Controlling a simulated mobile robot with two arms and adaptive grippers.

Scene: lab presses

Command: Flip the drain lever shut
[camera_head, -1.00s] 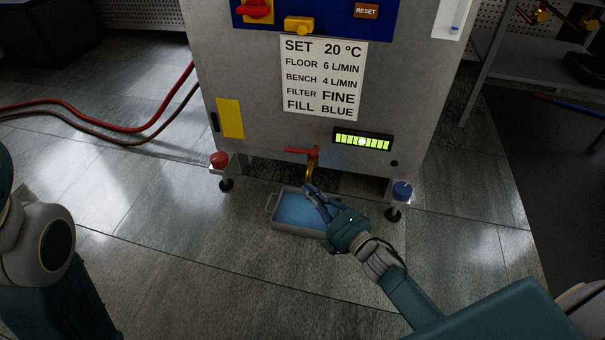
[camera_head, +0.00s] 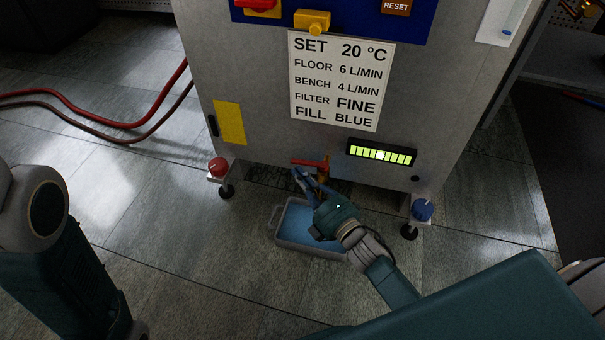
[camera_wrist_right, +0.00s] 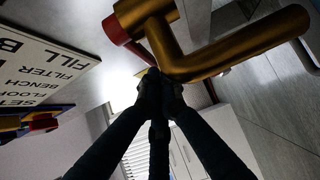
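The drain lever (camera_head: 308,162) is a red handle on a brass drain tap (camera_head: 323,173) under the front of the grey machine. It points left, about level, across the tap. In the right wrist view, the red lever (camera_wrist_right: 117,30) and the thick brass tap (camera_wrist_right: 215,58) are close above my fingers. My right gripper (camera_head: 303,176) is just below the lever's left part. Its fingertips (camera_wrist_right: 160,84) meet in the wrist view, with nothing seen between them. I cannot tell whether they touch the lever. My left arm is at the left; its gripper is out of view.
A grey tray (camera_head: 282,240) of blue liquid sits on the floor below the tap, partly behind my right gripper. Machine feet with a red knob (camera_head: 218,167) and a blue knob (camera_head: 422,209) stand either side. Red hoses (camera_head: 130,124) lie at left.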

